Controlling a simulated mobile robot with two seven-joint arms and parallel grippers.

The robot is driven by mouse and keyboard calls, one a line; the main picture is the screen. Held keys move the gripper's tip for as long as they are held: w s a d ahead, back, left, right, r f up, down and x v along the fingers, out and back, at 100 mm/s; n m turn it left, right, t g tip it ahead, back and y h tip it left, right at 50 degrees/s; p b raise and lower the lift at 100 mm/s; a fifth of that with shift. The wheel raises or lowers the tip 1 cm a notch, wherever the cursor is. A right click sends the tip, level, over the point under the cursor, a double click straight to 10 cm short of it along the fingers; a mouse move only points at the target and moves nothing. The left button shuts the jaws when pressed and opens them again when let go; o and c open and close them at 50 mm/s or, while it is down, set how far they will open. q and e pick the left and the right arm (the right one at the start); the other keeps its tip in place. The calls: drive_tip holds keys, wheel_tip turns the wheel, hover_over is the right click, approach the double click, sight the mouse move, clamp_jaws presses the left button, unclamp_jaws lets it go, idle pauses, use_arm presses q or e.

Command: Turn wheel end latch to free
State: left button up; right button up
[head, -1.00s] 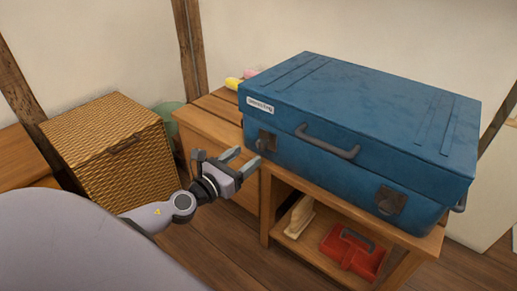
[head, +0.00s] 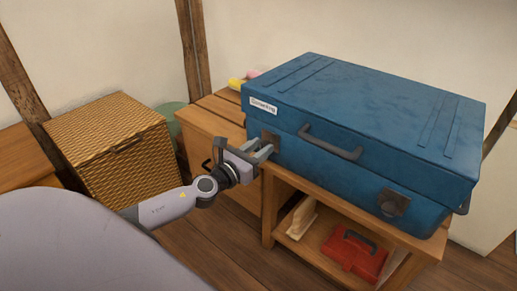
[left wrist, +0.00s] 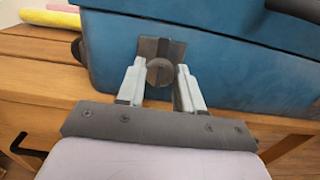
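The blue case (head: 370,110) lies flat and closed on a wooden bench. Its left latch (head: 269,139) is a dark metal plate with a round, slotted knob, seen clearly in the left wrist view (left wrist: 160,71). A second latch (head: 391,203) sits at the right of the same front face. My left gripper (head: 265,152) is at the left latch. In the left wrist view its two fingers (left wrist: 161,78) stand on either side of the knob, with a narrow gap at each side. My right gripper is not in view.
A dark carry handle (head: 331,142) juts out between the latches. The bench top (head: 215,113) has bare slats left of the case. Below, its shelf holds a red case (head: 352,255) and a pale wooden item (head: 301,217). A wicker chest (head: 110,150) stands left.

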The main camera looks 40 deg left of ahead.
use_arm(q)
drive_tip(key=c, duration=0.4)
drive_tip(key=shift+o, duration=0.2)
